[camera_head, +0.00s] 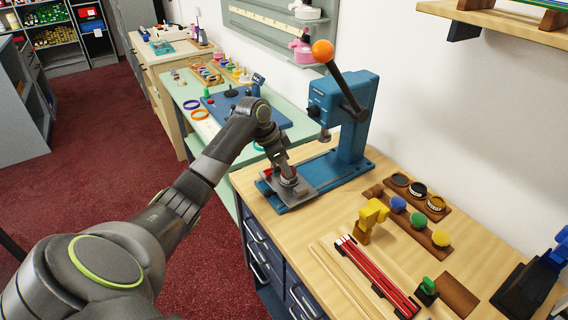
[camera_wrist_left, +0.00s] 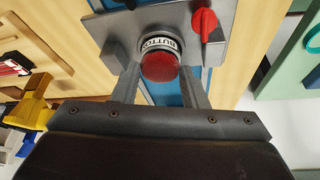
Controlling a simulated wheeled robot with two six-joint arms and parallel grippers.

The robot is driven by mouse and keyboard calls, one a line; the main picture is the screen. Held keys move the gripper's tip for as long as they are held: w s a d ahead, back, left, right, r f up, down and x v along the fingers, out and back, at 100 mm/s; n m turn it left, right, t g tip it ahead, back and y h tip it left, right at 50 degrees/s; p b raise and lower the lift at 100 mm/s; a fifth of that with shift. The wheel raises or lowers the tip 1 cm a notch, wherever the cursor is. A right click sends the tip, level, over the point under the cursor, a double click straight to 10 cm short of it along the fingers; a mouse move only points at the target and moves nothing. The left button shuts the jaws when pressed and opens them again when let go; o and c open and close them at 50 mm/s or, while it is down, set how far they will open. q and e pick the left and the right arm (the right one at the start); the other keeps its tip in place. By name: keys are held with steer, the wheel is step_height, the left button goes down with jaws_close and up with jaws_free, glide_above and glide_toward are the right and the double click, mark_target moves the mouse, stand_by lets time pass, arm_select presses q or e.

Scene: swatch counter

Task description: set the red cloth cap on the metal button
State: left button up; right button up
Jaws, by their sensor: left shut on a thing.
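The red cloth cap (camera_wrist_left: 160,68) is a round red dome between the fingers of my left gripper (camera_wrist_left: 158,80) in the left wrist view. The gripper is shut on it. Directly behind the cap in that view is the pale metal button (camera_wrist_left: 158,43), a ring with lettering, on a grey plate (camera_wrist_left: 105,30). The cap lines up with the ring and covers part of it; I cannot tell whether they touch. In the head view my left gripper (camera_head: 288,182) is low over the press base, and it hides the cap and button. My right gripper is not in view.
The blue press (camera_head: 350,110) with an orange-balled lever (camera_head: 323,51) stands just behind the gripper. A red knob (camera_wrist_left: 204,22) sits on the plate close by. Coloured domes (camera_head: 420,222), a yellow object (camera_head: 371,215) and red strips (camera_head: 375,275) lie to the right.

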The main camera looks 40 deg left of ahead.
arm_select(q)
steer(key=o, duration=0.8)
steer(key=shift+c, duration=0.2)
steer(key=b+v, duration=0.1)
steer(key=v, duration=1.6)
steer(key=shift+r+b, duration=0.15)
steer(key=shift+b, duration=0.2)
steer(key=shift+s, duration=0.15)
